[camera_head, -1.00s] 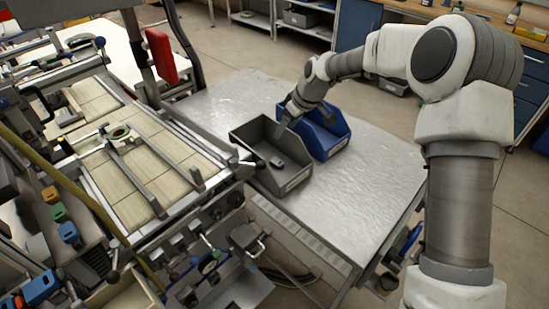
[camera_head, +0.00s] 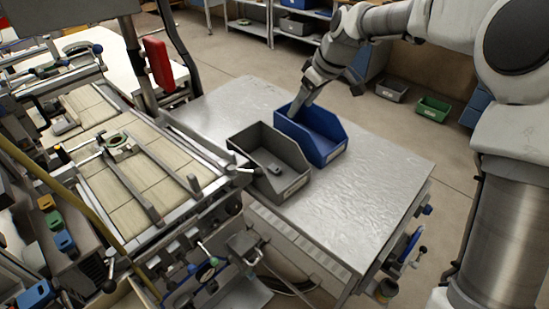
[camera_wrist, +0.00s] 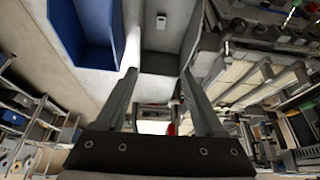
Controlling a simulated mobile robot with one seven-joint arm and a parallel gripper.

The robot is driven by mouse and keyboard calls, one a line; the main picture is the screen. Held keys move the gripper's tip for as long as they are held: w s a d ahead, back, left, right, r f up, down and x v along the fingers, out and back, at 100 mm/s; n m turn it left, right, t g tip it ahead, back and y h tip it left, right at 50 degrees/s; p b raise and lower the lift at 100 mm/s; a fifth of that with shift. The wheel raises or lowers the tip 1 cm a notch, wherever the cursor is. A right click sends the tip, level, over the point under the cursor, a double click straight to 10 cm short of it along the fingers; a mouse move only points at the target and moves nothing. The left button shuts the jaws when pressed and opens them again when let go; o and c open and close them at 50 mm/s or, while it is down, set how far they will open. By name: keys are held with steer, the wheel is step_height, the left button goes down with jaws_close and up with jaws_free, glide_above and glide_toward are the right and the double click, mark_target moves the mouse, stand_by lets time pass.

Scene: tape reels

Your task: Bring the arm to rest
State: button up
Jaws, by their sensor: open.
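My gripper (camera_head: 299,106) is above the blue bin (camera_head: 318,147) in the head view, at the back of the metal table (camera_head: 390,180). In the wrist view my gripper (camera_wrist: 157,72) shows two fingers spread apart with nothing between them. The blue bin (camera_wrist: 82,50) is at the upper left there, and the grey bin (camera_wrist: 162,60) lies ahead of the fingers. In the head view the grey bin (camera_head: 262,178) stands beside the blue bin and holds a small dark object (camera_head: 273,168). The same small object (camera_wrist: 161,21) looks pale in the wrist view.
A machine bench with rails (camera_head: 130,180) stands left of the table. A red box (camera_head: 158,62) is on a post behind it. A green bin (camera_head: 433,108) sits on the floor at the back right. The table's right part is bare.

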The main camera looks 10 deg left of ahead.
steer(key=s+d+r+m+t+h, duration=0.15)
steer(key=s+d+r+m, duration=0.25)
steer(key=s+d, duration=0.6)
steer(key=s+d+r+m+t+h, duration=0.1)
steer(key=s+d+r+m+h, duration=0.45)
steer(key=s, duration=0.75)
steer(key=s+d+f+m+y, duration=0.2)
steer(key=s+d, duration=0.3)
steer(key=s, duration=0.3)
steer(key=shift+s+d+f+y, duration=0.2)
steer(key=shift+s+f+y, duration=0.1)
steer(key=shift+f, duration=0.6)
steer(key=shift+m+t, duration=0.25)
steer(key=shift+w, duration=0.1)
steer(key=c, duration=0.3)
steer(key=shift+a, duration=0.1)
